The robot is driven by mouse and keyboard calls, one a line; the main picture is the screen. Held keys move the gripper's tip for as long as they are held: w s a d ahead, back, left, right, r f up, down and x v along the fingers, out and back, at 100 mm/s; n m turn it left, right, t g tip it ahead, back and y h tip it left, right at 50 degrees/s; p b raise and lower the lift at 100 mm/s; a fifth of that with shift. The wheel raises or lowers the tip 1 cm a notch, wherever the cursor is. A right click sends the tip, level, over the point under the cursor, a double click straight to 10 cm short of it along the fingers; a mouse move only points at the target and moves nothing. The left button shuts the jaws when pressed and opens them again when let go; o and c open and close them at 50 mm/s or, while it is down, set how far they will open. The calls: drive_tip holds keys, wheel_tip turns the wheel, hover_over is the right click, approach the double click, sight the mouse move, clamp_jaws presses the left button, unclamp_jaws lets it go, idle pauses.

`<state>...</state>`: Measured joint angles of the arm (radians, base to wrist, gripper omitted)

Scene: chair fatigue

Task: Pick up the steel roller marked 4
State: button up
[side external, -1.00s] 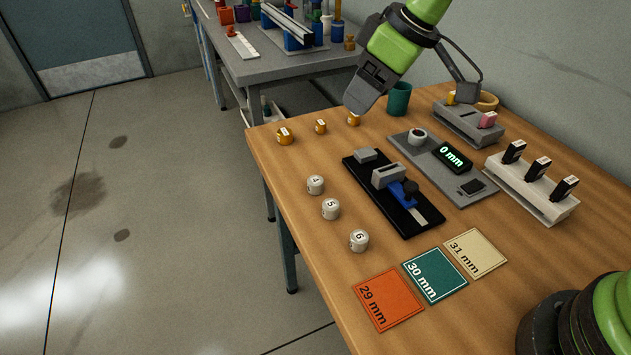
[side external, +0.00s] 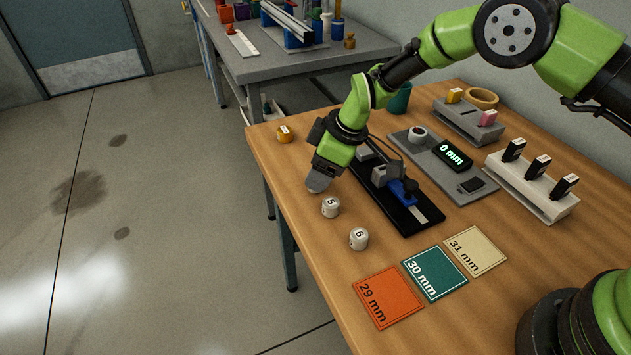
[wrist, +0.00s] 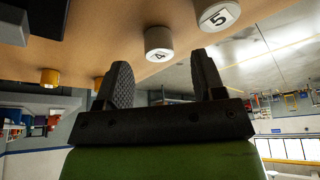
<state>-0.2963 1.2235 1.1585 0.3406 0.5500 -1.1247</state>
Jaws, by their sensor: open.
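The steel roller marked 4 (wrist: 158,41) is a short pale cylinder standing on the wooden table, its number facing the wrist camera. In the side view it is hidden behind my gripper (side external: 318,181). In the wrist view my gripper (wrist: 161,62) is open, with one finger to each side of the line to roller 4. The roller appears just beyond the fingertips, and nothing is held. I cannot tell whether a finger touches it.
Roller 5 (side external: 330,208) stands close by, with roller 6 (side external: 358,240) farther toward the front. A black fixture (side external: 420,217) lies right of my gripper. A brass roller (side external: 285,135) stands near the back-left edge. The left table edge is near.

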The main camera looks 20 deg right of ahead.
drive_tip(key=shift+x, duration=1.35)
drive_tip(key=shift+c, duration=0.4)
drive_tip(key=c, duration=1)
drive_tip(key=shift+r, duration=0.15)
